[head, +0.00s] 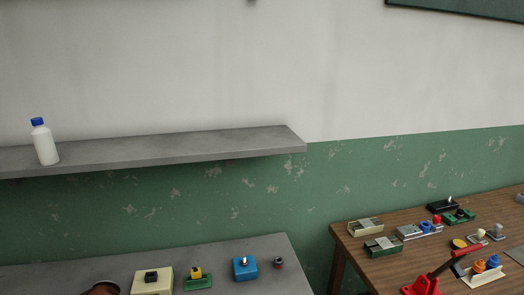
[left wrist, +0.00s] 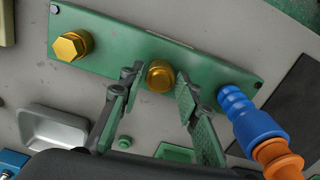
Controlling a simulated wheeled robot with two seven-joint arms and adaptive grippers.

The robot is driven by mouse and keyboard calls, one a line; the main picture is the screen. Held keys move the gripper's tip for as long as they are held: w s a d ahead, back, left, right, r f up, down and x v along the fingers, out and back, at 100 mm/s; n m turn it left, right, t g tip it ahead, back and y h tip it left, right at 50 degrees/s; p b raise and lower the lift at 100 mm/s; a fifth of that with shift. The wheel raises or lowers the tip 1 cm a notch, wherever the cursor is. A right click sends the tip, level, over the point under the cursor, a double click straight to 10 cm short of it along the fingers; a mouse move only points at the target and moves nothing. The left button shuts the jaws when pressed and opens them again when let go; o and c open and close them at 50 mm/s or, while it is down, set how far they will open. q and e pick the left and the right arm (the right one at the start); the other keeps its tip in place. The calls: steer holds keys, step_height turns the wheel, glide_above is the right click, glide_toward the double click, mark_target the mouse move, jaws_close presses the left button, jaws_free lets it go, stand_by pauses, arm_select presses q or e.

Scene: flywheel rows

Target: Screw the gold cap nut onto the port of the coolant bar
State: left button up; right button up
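In the left wrist view the coolant bar is a long green plate (left wrist: 115,57) lying slantwise on a grey surface. A gold hex cap (left wrist: 72,46) sits near its left end. A second gold, rounder piece (left wrist: 160,75) is at the middle of the bar, perhaps the cap nut; the port under it is hidden. My left gripper (left wrist: 160,74) has one finger on each side of this piece, very close to it. I cannot tell whether they touch it. A blue fitting (left wrist: 238,108) with an orange part stands at the bar's right end. My right gripper is in neither view.
A grey tray (left wrist: 58,130) and a dark mat (left wrist: 290,105) lie near the bar. In the head view, a grey table (head: 225,265) holds several small blocks, a wooden table (head: 345,238) holds fixtures, and a shelf (head: 200,145) bears a white bottle (head: 45,146).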

arm_select(q)
steer(key=shift+r, duration=0.15)
steer(key=shift+r+p, duration=0.6)
steer(key=shift+r, duration=0.8)
steer(key=shift+o, duration=0.3)
steer(key=o, duration=0.5)
steer(key=c, duration=0.5)
steer(key=shift+o, duration=0.2)
